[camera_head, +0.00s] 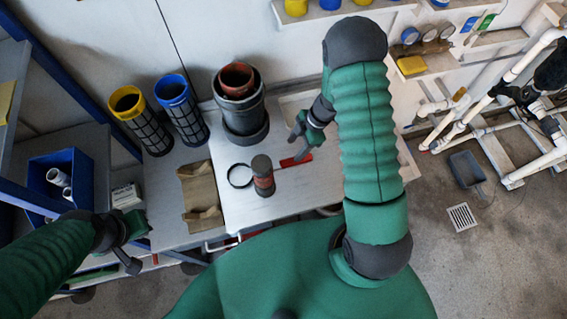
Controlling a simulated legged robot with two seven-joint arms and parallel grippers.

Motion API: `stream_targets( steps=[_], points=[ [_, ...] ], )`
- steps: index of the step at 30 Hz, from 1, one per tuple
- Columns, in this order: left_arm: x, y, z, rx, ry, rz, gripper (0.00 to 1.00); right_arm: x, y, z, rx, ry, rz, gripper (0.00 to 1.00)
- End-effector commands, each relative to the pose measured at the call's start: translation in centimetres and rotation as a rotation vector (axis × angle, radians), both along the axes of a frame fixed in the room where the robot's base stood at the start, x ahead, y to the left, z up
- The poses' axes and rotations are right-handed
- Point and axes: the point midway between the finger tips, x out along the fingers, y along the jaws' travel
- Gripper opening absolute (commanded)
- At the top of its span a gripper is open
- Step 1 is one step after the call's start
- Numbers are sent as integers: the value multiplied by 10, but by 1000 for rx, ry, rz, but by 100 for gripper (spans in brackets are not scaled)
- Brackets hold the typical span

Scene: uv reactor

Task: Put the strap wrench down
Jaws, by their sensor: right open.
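The strap wrench, with a red handle (296,160) and a black strap loop (240,176), lies on the white worktop (240,212). A short dark cylinder with a reddish-brown body (264,183) stands between the loop and the handle and hides part of the wrench. My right gripper (302,146) is open just behind the red handle, close to it; I cannot tell whether they touch. My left gripper (137,243) is at the lower left, beside the front left of the worktop, away from the wrench. Its finger state is unclear.
A dark canister with a red inner tube (242,115) stands behind the wrench. Yellow-rimmed (140,125) and blue-rimmed (182,110) mesh cylinders stand to its left. A tan cradle (199,195) lies left of the loop. A blue bin (62,180) is at the far left.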

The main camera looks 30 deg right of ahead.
Motion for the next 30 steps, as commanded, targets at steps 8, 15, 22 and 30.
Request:
stream_targets(
  steps=[8,15,22,30],
  points=[
    [0,0,0,0,0,0,0,3,16,-37,2,-1,-2,55],
    [0,0,6,0,0,0,0,5,36,-73,2,1,-3,55],
    [0,0,5,0,0,0,0,7,38,-79,-1,-2,-2,55],
    [0,0,5,0,0,0,0,7,38,-79,0,-1,-2,24]
  ],
)
